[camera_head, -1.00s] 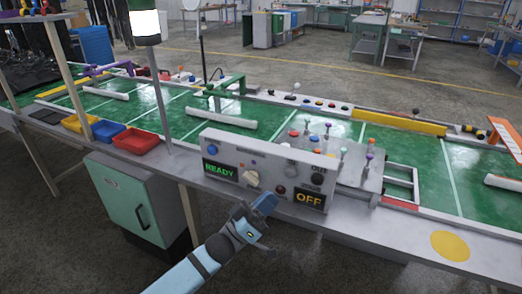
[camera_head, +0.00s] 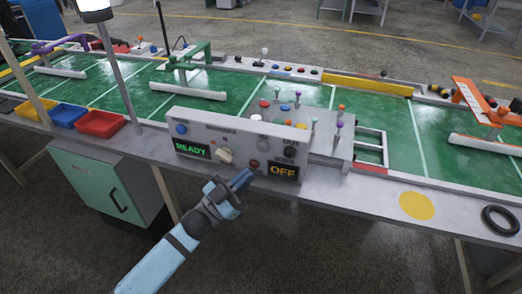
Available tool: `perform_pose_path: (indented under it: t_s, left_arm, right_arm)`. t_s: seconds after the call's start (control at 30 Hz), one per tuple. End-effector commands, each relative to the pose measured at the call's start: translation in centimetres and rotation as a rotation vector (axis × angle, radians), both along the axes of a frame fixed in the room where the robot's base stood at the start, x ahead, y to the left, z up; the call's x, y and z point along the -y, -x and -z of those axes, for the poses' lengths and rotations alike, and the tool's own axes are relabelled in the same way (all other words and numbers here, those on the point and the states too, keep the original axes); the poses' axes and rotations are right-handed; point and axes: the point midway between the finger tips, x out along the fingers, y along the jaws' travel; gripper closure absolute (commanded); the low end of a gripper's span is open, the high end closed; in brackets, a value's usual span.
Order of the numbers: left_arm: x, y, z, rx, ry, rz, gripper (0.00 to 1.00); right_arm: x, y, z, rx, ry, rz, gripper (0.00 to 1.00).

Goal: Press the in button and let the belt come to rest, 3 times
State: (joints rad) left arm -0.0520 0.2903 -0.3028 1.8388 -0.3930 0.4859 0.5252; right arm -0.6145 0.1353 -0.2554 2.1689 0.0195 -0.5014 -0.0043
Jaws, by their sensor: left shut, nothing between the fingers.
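A grey control panel (camera_head: 205,131) stands at the front edge of the green belt (camera_head: 218,107). Its left display (camera_head: 192,149) reads READY in green and its right display (camera_head: 283,170) reads OFF in amber. The panel face carries a blue button (camera_head: 180,129), a cream knob (camera_head: 225,155), a red button (camera_head: 254,163) and a black button (camera_head: 290,151). A label above the black one seems to read OUT; I cannot make out an IN label. My left gripper (camera_head: 242,179) is shut and empty, in front of the panel's lower edge, apparently apart from it. My right gripper is not in view.
A plate with several coloured knobs (camera_head: 312,125) sits behind the panel. Red (camera_head: 100,124), blue and yellow trays are at left. A lamp post (camera_head: 120,75) rises left of the panel. A yellow disc (camera_head: 416,206) and black ring (camera_head: 501,220) lie on the right ledge.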

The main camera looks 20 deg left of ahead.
Motion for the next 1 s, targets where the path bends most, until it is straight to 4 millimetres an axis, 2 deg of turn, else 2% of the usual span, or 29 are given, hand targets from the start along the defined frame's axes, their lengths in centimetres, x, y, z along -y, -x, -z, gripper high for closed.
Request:
perform_pose_path:
  t_s: [0.3, 0.5, 1.0]
  left_arm:
    - [0.1, -4.6, 0.2, 0.001, 0.0, -0.001, 1.0]
    - [0.2, -6.4, 0.0, 0.0, 0.0, 0.0, 1.0]
    - [0.2, -7.1, 0.0, -0.001, 0.001, -0.001, 1.0]
  right_arm:
    - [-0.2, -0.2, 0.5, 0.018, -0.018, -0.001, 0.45]
    - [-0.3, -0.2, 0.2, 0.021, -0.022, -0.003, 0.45]
    - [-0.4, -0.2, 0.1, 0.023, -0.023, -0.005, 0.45]
